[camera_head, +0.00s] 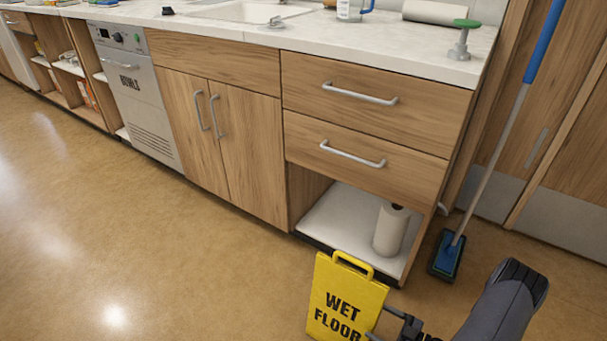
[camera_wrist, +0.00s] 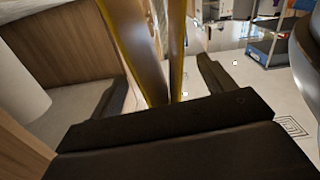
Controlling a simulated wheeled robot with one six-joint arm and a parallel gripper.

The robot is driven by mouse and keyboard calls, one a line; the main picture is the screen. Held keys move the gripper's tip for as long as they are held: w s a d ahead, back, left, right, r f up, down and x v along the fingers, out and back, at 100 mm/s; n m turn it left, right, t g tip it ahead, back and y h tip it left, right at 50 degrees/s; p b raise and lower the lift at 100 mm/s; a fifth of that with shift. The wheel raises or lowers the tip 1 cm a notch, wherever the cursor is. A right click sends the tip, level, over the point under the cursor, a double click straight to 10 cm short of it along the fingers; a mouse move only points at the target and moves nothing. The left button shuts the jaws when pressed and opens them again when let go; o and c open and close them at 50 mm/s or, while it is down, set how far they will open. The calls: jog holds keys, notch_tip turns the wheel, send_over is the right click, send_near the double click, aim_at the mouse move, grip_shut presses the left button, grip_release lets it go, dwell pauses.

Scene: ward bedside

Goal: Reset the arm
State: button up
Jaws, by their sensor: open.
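A yellow wet floor sign (camera_head: 345,298) stands on the floor in front of the open cabinet bay in the head view. My gripper (camera_head: 380,323) is low at the sign's right side, at the bottom of the picture. The wrist view shows the sign's two panels (camera_wrist: 140,45) nearly edge-on, with yellow edges, rising between the spread dark fingers of my gripper (camera_wrist: 163,78). The jaws are open, with gaps visible beside the panels. Whether a finger touches the sign is unclear. The sign's bottom is cut off in the head view.
A paper towel roll (camera_head: 391,230) stands on the low shelf (camera_head: 335,215) behind the sign. A blue-headed mop (camera_head: 447,254) leans beside the cabinet, near my arm. Drawers and a counter (camera_head: 350,45) rise above. The floor to the left (camera_head: 130,240) is clear.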

aim_at(363, 308)
jog(key=b+x, duration=0.1)
jog(key=x, duration=0.5)
jog(key=shift+w+a+f+b, duration=0.1)
jog(key=shift+w+a+b, duration=0.05)
jog(key=shift+a+b, duration=0.2)
notch_tip(363, 308, up, 2)
jog(key=shift+d+r+p, duration=0.15)
jog(key=shift+d+p, duration=0.05)
jog(key=shift+p, duration=0.55)
jog(key=shift+r, duration=0.45)
jog(key=shift+f, duration=0.1)
